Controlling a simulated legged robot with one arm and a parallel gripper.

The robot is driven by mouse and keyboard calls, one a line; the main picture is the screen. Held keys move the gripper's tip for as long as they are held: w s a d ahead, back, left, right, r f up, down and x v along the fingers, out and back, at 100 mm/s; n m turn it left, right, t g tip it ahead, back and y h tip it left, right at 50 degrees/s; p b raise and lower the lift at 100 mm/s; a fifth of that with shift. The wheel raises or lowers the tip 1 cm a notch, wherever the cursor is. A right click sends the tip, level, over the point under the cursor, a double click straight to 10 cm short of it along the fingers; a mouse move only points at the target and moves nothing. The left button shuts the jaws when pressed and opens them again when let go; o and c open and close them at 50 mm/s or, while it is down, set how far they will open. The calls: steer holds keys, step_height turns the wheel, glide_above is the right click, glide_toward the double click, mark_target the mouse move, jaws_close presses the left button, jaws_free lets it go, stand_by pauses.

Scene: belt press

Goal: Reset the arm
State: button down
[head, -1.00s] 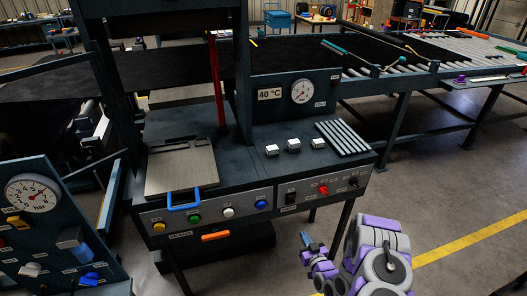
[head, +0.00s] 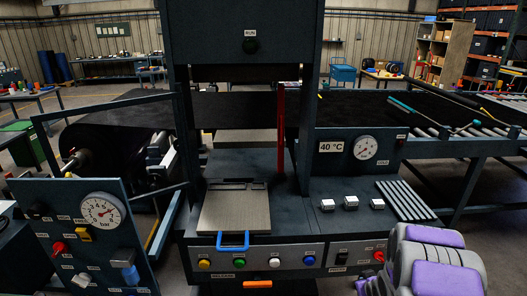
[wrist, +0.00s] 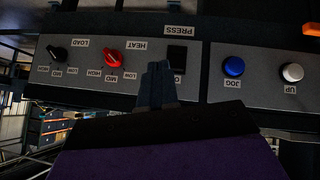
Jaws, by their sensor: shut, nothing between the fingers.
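A red knob (wrist: 112,60) and a black knob (wrist: 57,53) are to the left, a blue jog button (wrist: 234,66) and a white up button (wrist: 292,72) to the right.
The press has a metal plate (head: 235,212) with a blue handle (head: 233,240) and an orange handle (head: 257,284) below. A gauge panel (head: 85,235) stands at the left. Three white-topped blocks and a ribbed plate (head: 405,200) lie on the bench. A roller conveyor (head: 470,140) is behind right.

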steer(key=s+a+r+m+g, duration=0.2)
steer(key=s+a+r+g, duration=0.45)
steer(key=s+r, duration=0.9)
steer(key=s+a+r+g, duration=0.1)
steer(key=s+a+r, duration=0.2)
steer(key=s, duration=0.5)
steer(key=s+a+r+g+y, duration=0.1)
steer(key=s+a+r, duration=0.2)
steer(key=s+a, duration=0.3)
steer(key=s+a+r+g, duration=0.2)
steer(key=s+a+r, duration=0.1)
steer(key=s, duration=0.8)
steer(key=shift+a, duration=0.85)
